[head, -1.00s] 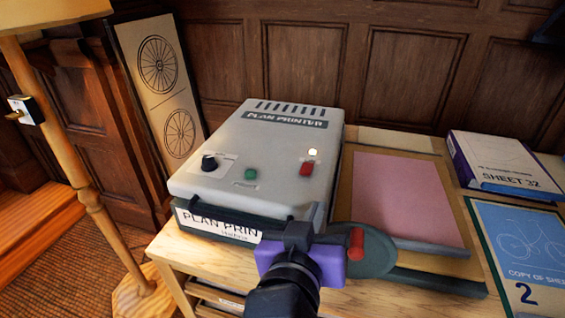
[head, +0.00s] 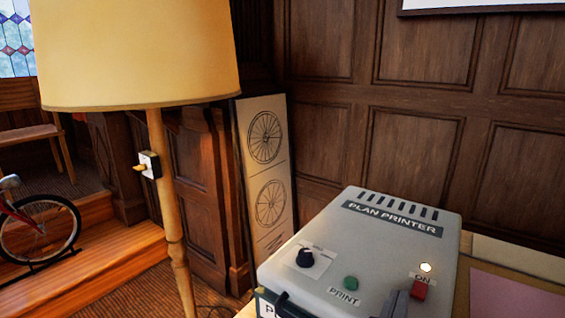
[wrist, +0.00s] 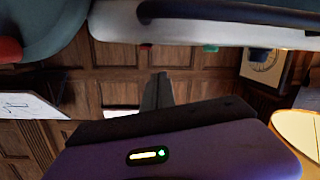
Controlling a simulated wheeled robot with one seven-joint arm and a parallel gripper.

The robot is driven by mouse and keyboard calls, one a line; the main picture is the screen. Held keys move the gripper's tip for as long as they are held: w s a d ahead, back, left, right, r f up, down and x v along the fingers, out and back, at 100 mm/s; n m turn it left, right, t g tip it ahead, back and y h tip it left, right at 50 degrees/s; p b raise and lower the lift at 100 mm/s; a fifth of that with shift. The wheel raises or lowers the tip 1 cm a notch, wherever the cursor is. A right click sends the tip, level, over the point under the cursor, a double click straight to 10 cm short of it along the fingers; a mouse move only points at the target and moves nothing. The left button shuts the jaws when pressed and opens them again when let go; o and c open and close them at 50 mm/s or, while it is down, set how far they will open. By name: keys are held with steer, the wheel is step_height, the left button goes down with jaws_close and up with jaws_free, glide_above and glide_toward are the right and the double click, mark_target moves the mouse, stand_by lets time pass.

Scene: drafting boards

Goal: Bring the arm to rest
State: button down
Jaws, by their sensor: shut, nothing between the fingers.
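My gripper (wrist: 160,90) shows in the wrist view as dark fingers held together, shut and empty, with its purple body below them. In the head view only a grey tip (head: 396,305) of it shows at the bottom edge, in front of the plan printer (head: 350,238). The rest of my arm is out of that picture. The grey printer has a black knob, a green PRINT button (head: 351,283), a red ON switch (head: 419,289) and a lit lamp above the switch. In the wrist view the printer's pale side (wrist: 235,30) runs along the top, apart from the fingers.
A floor lamp (head: 137,55) with a switch box on its pole stands left of the printer. A panel with wheel drawings (head: 266,170) leans at the wall. A pink sheet (head: 510,300) lies right of the printer. A bicycle (head: 40,225) stands far left.

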steer(key=a+t, duration=0.1)
steer(key=w+a+r+n+y, duration=0.1)
steer(key=a+r+n+t+y, duration=0.1)
steer(key=shift+w+a+t, duration=0.25)
steer(key=shift+w+t, duration=0.05)
steer(key=shift+w, duration=0.1)
steer(key=s+a+f+n+y, duration=0.1)
steer(key=n+y, duration=0.1)
steer(key=a+f+n+t+y+p, duration=0.1)
steer(key=a+n+y, duration=0.1)
steer(key=y, duration=0.1)
steer(key=s+a+f+n+t+y+p, duration=0.1)
steer(key=a+n+y, duration=0.1)
steer(key=y, duration=0.1)
steer(key=shift+s+f, duration=0.3)
steer(key=shift+s, duration=0.05)
steer(key=s+d+f+m+g+p, duration=0.1)
steer(key=s+d+f+p, duration=0.1)
steer(key=s, duration=0.8)
steer(key=s+d+f+m+g+p, duration=0.1)
steer(key=s+d+f+m+p, duration=0.1)
steer(key=s+d, duration=0.4)
steer(key=s+d+f+m+g+h+p, duration=0.1)
steer(key=s+d+p, duration=0.3)
steer(key=s, duration=1)
steer(key=shift+f+g+p, duration=0.3)
steer(key=shift+f+p, duration=0.05)
steer(key=shift+f, duration=0.25)
steer(key=shift+d, duration=0.1)
